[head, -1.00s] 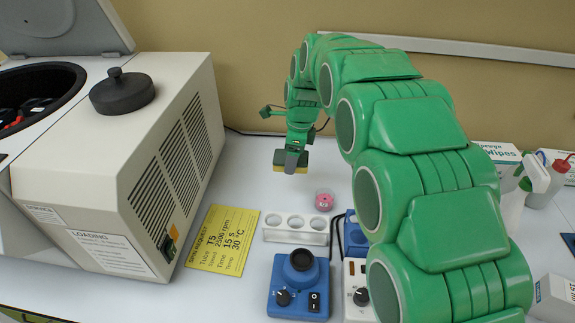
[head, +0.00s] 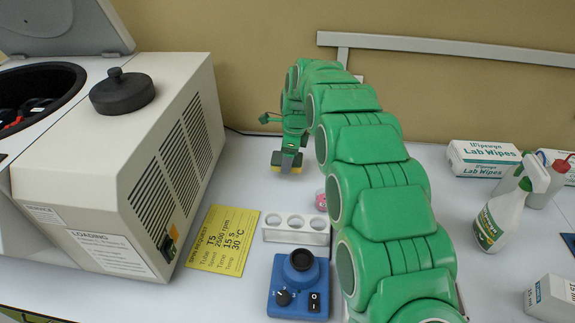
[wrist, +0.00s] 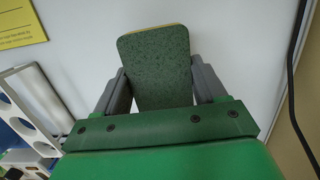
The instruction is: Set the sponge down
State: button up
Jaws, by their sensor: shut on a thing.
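The sponge (wrist: 157,66) has a dark green scouring face and a thin yellow edge. In the wrist view it sits between the two grey fingers of my gripper (wrist: 160,85), which are shut on its sides. In the head view the yellow part of the sponge (head: 276,168) shows at the lower end of my gripper (head: 287,160), behind the white tube rack. Its underside is hidden, so I cannot tell whether it touches the white table (head: 235,165).
The centrifuge (head: 165,150) stands left, with a yellow request card (head: 222,240) beside it. A tube rack (head: 295,228), a pink-topped item (head: 321,200) and a blue mixer (head: 298,285) lie nearer. A wipes box (head: 483,158) and spray bottle (head: 500,215) stand right. A dark cable (wrist: 292,90) runs nearby.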

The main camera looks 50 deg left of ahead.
jog(key=shift+w+a+f, duration=0.1)
jog(key=shift+a+f, duration=0.05)
jog(key=shift+f, duration=1.6)
jog(key=shift+f, duration=0.1)
jog(key=o, duration=1)
jog(key=r, duration=0.4)
jog(key=w+d+r, duration=0.1)
jog(key=r, duration=0.7)
jog(key=shift+w+d, duration=0.15)
